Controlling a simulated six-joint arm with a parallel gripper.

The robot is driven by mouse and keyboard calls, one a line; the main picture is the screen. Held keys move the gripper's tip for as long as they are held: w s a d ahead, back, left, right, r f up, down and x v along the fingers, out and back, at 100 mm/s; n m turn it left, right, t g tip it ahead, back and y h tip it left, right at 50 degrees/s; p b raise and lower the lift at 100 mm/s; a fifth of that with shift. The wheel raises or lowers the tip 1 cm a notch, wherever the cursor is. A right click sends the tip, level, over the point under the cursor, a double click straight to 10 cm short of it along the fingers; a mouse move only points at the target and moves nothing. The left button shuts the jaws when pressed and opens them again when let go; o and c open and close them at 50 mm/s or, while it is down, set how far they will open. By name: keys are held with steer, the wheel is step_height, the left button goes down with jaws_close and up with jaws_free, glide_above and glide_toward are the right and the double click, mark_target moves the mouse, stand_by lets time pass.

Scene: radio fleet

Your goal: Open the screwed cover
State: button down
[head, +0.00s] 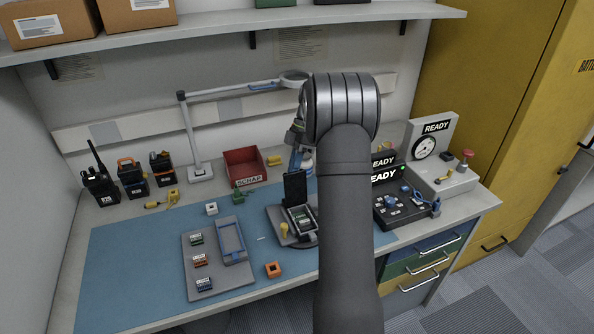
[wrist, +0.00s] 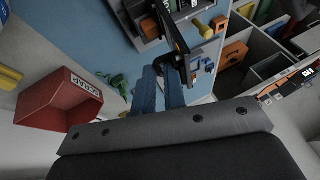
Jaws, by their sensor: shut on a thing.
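The black cover (head: 295,187) stands upright at the back of an opened device (head: 301,219) on a dark round stand in the middle of the bench. In the wrist view the cover (wrist: 171,27) shows edge-on as a thin dark plate. My gripper (head: 297,160) points down at the cover's upper edge, partly hidden by my own arm in the head view. In the wrist view its blue fingers (wrist: 163,80) are shut on the cover's edge. A green part shows inside the device.
A red scrap bin (head: 245,168) stands behind and left of the stand. A grey tray (head: 217,260) with several small modules lies left. An orange block (head: 273,270) sits in front. A black test unit (head: 400,205) is at right. A magnifier lamp (head: 195,140) reaches overhead.

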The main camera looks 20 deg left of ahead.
steer(key=shift+d+f, duration=0.15)
steer(key=shift+f, duration=0.55)
steer(key=shift+d+f, duration=0.1)
steer(key=shift+f, duration=0.55)
steer(key=c, duration=1.6)
jaws_free()
steer(key=shift+w+f, duration=0.1)
steer(key=shift+w, duration=0.05)
steer(key=shift+o, duration=0.2)
steer(key=a+v, duration=0.1)
steer(key=v, duration=0.9)
steer(key=shift+s+r, duration=0.25)
steer(key=shift+r, duration=0.15)
steer(key=shift+a, duration=0.1)
steer(key=x, duration=0.6)
steer(key=shift+d, duration=0.25)
steer(key=shift+w+f, duration=0.1)
